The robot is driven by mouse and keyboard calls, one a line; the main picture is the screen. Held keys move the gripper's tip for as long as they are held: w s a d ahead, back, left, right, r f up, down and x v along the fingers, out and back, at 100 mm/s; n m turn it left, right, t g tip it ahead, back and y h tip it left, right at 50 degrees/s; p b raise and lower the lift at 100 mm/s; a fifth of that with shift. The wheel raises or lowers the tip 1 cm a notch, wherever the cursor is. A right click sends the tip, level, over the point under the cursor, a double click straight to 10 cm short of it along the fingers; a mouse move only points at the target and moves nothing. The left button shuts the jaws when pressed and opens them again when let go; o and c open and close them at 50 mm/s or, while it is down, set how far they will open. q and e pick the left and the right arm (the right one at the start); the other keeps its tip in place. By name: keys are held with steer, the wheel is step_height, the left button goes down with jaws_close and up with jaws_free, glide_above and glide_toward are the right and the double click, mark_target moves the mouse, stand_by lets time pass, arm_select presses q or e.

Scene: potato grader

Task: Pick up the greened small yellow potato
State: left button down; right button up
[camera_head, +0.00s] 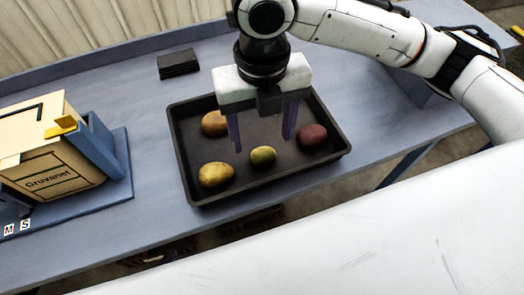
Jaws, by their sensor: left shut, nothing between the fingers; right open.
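The small yellow potato with a greenish tint (263,155) lies in a black tray (176,150), near the tray's front side. My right gripper (262,143) points down over the tray, its two fingers open and apart. The potato shows just below and between the fingertips, and nothing is held. I cannot tell the exact height of the fingertips above it. My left gripper is not in view.
The tray also holds a larger yellow potato (216,174), a brown-yellow potato (214,123) partly behind a finger, and a red potato (312,135). A cardboard box (50,172) in a blue stand is at left. A dark stack (178,64) lies behind the tray.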

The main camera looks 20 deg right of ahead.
mark_target(263, 152)
steer(key=f, duration=0.6)
steer(key=shift+s, duration=0.2)
steer(key=c, duration=1.1)
